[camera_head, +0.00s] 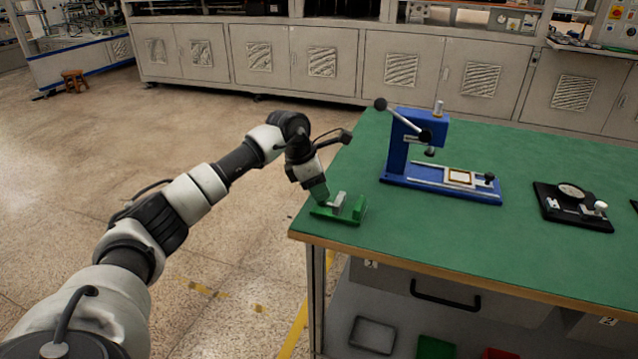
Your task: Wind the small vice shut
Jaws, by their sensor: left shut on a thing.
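The small vice (352,211) is green with a pale grey jaw block and sits near the left front corner of the green bench top. A gap shows between the grey block and the green jaw at its right end. My left gripper (320,197) reaches down to the vice's left end and is shut on it there. The fingers hide the part they hold, so I cannot tell its shape. My right gripper is not in view.
A blue lever press (412,150) stands behind and to the right of the vice. A black fixture (572,205) lies farther right. The bench top (440,240) is clear between them. Drawers and coloured bins are below the bench.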

